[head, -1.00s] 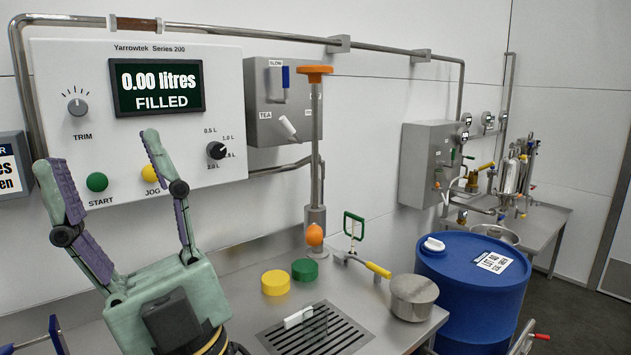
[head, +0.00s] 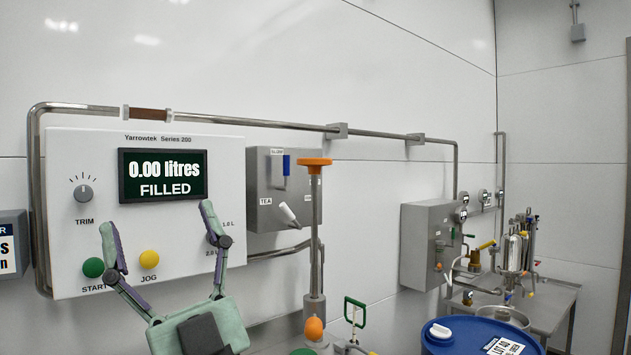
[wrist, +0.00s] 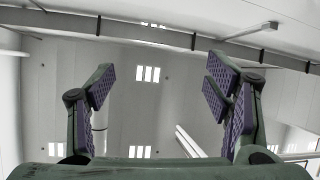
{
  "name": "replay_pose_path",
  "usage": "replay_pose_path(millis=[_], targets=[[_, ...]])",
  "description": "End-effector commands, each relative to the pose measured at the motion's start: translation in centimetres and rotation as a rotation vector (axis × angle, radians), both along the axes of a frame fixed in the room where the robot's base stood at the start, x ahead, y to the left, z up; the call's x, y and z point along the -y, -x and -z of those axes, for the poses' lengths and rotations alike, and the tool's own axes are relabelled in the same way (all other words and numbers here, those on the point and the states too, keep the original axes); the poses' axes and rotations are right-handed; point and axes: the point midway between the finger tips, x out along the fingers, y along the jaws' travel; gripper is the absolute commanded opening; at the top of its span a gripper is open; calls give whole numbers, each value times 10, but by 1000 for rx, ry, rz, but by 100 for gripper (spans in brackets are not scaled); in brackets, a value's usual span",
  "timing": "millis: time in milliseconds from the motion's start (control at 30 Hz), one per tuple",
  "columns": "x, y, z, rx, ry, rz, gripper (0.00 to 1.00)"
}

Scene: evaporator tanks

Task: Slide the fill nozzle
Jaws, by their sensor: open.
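No part in view is labelled as the fill nozzle, so I cannot tell for sure which it is. A steel vertical post (head: 317,215) stands right of the control panel, with a flat orange cap (head: 314,162) on top and an orange ball (head: 314,328) low on it. My gripper (head: 157,218) is open and empty, fingers pointing up, in front of the lower panel and left of the post. The wrist view shows the open fingers (wrist: 162,82) with only ceiling and lights between them.
The white control panel (head: 75,240) reads 0.00 litres, FILLED. A grey switch box (head: 262,215) is mounted behind the post. A green loop handle (head: 356,312), a blue drum (head: 450,342) and a steel side table (head: 560,300) are to the right. A pipe (head: 260,122) runs above.

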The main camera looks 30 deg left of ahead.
Motion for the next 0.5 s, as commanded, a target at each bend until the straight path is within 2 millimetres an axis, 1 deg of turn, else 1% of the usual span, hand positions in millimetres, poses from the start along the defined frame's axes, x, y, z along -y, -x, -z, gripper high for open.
replay_pose_path(millis=[33, 67, 100, 167, 200, 233, 300, 367, 400, 467, 500], targets=[[-17, -44, -16, -43, 88, 45, 77], [-28, -72, -21, -78, 150, 66, 78], [-37, -110, -28, -129, 233, 90, 78], [-43, -165, -37, -210, 356, 119, 78], [-41, -198, -43, -264, 435, 131, 78], [-37, -221, -46, -303, 490, 139, 78], [-24, -262, -53, -385, 607, 140, 78], [-9, -285, -58, -440, 689, 131, 78], [2, -296, -62, -472, 739, 124, 78], [15, -305, -68, -504, 803, 105, 78], [26, -309, -72, -523, 844, 92, 78]])
